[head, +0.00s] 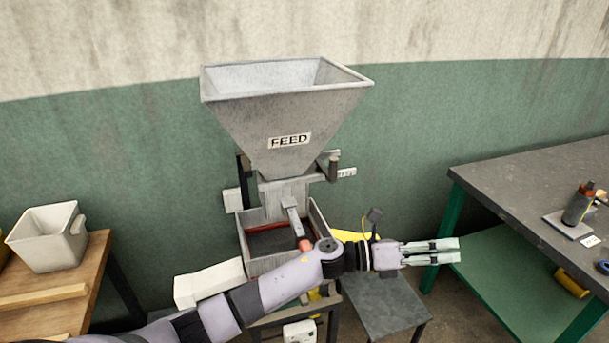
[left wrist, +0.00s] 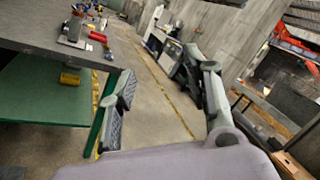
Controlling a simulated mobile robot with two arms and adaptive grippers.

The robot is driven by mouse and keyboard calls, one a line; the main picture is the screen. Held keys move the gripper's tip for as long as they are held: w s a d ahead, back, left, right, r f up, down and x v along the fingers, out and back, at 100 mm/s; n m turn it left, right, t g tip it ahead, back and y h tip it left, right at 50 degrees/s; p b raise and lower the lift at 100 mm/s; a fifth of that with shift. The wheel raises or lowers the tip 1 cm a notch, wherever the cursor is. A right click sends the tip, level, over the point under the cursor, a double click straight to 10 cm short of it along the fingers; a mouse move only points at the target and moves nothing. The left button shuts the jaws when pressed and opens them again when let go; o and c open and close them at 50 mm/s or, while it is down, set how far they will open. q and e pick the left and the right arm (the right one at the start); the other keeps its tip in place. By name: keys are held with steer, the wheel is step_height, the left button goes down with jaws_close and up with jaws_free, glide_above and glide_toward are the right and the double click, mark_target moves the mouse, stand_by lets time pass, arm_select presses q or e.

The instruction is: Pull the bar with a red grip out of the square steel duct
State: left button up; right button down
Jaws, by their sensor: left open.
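The bar (head: 293,222) is a grey metal strip with a red grip (head: 305,244) at its lower end. It slants down out of the square steel duct (head: 284,191) below the hopper; its upper part is hidden inside. My left gripper (head: 459,250) is open and empty, to the right of the bar and well apart from it, pointing right toward the workbench. My left forearm passes in front of the machine, close to the red grip in the picture. In the left wrist view the spread fingers (left wrist: 165,78) have only floor between them. My right gripper is not in view.
The hopper (head: 285,110) marked FEED stands above an open tray (head: 243,245). A low grey stand (head: 385,305) lies below my gripper.

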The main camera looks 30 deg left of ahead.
arm_select(q)
step_height(320, 180, up, 3)
steer(key=s+d+m+g, duration=0.1)
steer(key=s+m+g, duration=0.1)
steer(key=m+g, duration=0.4)
step_height(320, 180, up, 7)
steer(key=m+g+y, duration=0.4)
steer(key=m+y, duration=1.2)
steer(key=y, duration=0.1)
glide_above(305, 242)
step_height(305, 242, down, 17)
steer(key=p, duration=0.5)
steer(key=shift+a, duration=0.1)
steer(key=shift+w, duration=0.1)
steer(key=shift+c, duration=0.4)
jaws_close()
